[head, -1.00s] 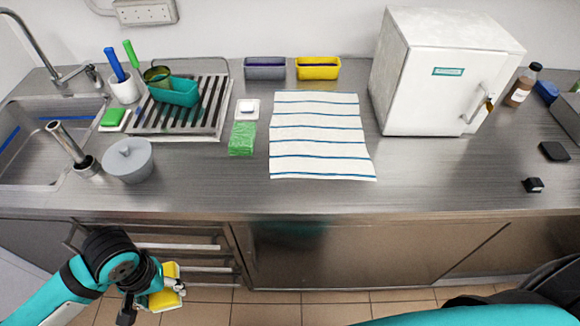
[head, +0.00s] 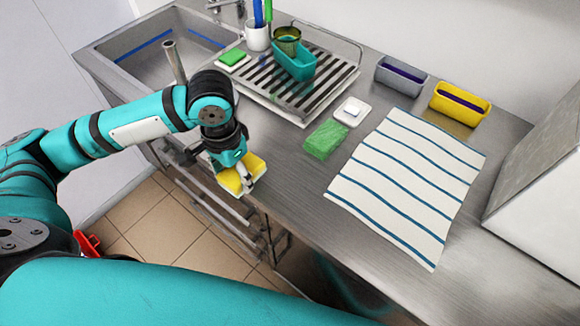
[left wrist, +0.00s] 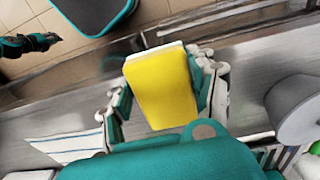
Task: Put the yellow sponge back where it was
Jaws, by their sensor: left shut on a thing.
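The yellow sponge (head: 241,175) is in my left gripper (head: 240,181), over the front edge of the counter. In the left wrist view the sponge (left wrist: 160,88) sits between the two fingers, its yellow face toward the camera and a pale layer along its far edge. My left gripper is shut on it. A yellow caddy (head: 460,103) and a grey caddy (head: 403,75) stand at the back by the wall. A teal caddy (head: 294,62) is on the drying rack. A green sponge on a white dish (head: 233,60) lies by the sink. My right gripper is not seen.
A green pack (head: 325,139) and a small white dish (head: 352,111) lie right of the rack (head: 336,77). A striped towel (head: 408,180) covers the counter further right. A white freezer (head: 545,190) stands at the right. A grey pot (left wrist: 298,105) shows in the left wrist view.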

